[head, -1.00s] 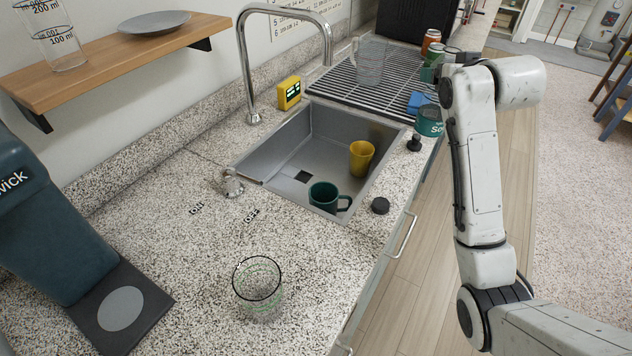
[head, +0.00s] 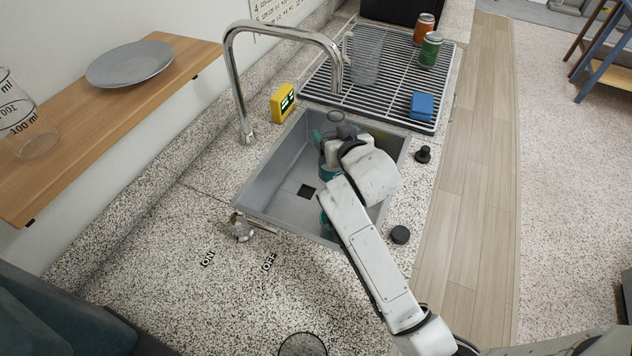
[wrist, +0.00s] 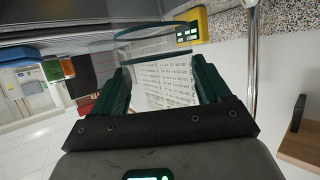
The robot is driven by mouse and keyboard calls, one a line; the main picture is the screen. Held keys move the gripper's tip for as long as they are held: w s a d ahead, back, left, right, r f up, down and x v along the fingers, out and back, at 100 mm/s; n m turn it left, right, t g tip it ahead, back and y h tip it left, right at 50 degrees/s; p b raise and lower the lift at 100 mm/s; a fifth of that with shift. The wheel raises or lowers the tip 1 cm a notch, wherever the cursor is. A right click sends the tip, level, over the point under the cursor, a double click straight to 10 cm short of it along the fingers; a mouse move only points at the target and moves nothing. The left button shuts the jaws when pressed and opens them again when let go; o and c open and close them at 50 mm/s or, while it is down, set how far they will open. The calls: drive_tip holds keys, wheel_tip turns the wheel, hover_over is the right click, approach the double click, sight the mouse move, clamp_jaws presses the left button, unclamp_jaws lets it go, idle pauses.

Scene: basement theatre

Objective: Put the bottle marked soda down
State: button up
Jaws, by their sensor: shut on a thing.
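My gripper (head: 328,145) is above the sink, towards its far end. In the wrist view its two dark green fingers (wrist: 158,88) are shut on a clear, see-through thing with teal edges (wrist: 155,56), apparently the bottle marked soda. Its marking cannot be read now, and my wrist and arm hide most of it in the head view. I cannot tell whether its base touches anything. The grey sink (head: 280,180) lies below, with a teal mug (head: 326,217) partly hidden behind my arm.
The drying rack (head: 388,98) holds a clear jug (head: 367,55), an orange can (head: 424,27), a green can (head: 430,49) and a blue sponge (head: 422,106). The faucet (head: 240,90) arches over the sink. The left counter (head: 165,255) has free room.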

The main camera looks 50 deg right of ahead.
drive_tip(key=shift+w+a+f, duration=0.1)
drive_tip(key=shift+f, duration=4.9)
drive_tip(key=shift+f, duration=0.2)
drive_tip(key=o, duration=1.4)
drive_tip(key=shift+r, duration=0.1)
